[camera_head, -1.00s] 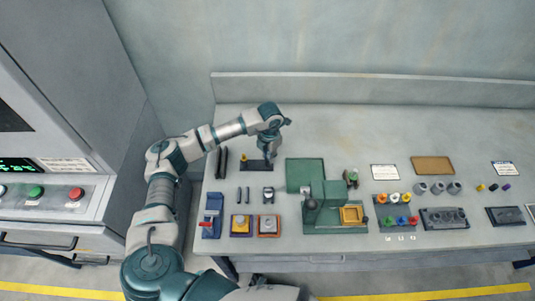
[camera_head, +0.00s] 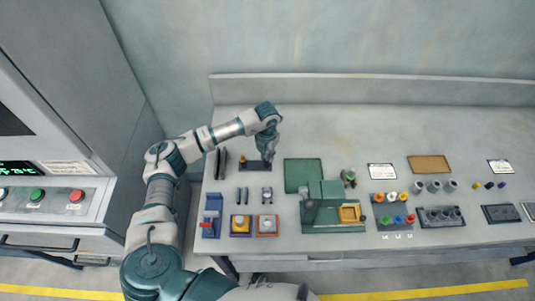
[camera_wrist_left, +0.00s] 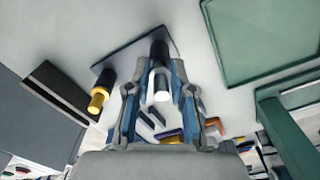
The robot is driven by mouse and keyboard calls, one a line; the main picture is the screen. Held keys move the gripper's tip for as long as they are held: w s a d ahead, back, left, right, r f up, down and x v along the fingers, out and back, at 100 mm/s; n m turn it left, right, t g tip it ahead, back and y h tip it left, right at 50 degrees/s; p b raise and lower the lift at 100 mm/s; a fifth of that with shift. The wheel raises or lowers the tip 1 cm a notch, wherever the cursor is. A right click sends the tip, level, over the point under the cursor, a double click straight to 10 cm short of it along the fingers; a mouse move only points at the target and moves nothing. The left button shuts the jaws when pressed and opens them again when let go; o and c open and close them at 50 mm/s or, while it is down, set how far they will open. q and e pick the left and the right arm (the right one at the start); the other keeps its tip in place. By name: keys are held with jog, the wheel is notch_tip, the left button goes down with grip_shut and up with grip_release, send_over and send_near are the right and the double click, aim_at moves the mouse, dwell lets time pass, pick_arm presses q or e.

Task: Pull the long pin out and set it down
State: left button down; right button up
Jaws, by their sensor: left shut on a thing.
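My left gripper (camera_head: 267,160) is over the right part of a small dark base plate (camera_head: 250,167) at the back left of the bench. In the left wrist view its fingers (camera_wrist_left: 160,76) are shut on the pale long pin (camera_wrist_left: 161,88). The pin's dark part (camera_wrist_left: 159,52) meets the dark plate (camera_wrist_left: 126,49) in the picture; I cannot tell how deep it sits. A shorter black post with a yellow tip (camera_wrist_left: 97,100) stands on the same plate, beside the gripper; its yellow top (camera_head: 243,159) shows in the head view. My right gripper is not in view.
Two dark bars (camera_head: 219,163) lie left of the plate. A green mat (camera_head: 303,175) lies to the right, with a green fixture (camera_head: 322,205) in front. Small parts and blocks (camera_head: 240,225) stand nearer the front edge. The bench behind the plate is clear.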

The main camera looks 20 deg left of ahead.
aim_at(267, 152)
pick_arm(q)
jog(key=shift+a+n, duration=0.1)
jog(key=shift+n, duration=0.2)
jog(key=shift+r, duration=0.15)
jog(key=shift+r+p, duration=1.15)
jog(key=shift+r, duration=0.5)
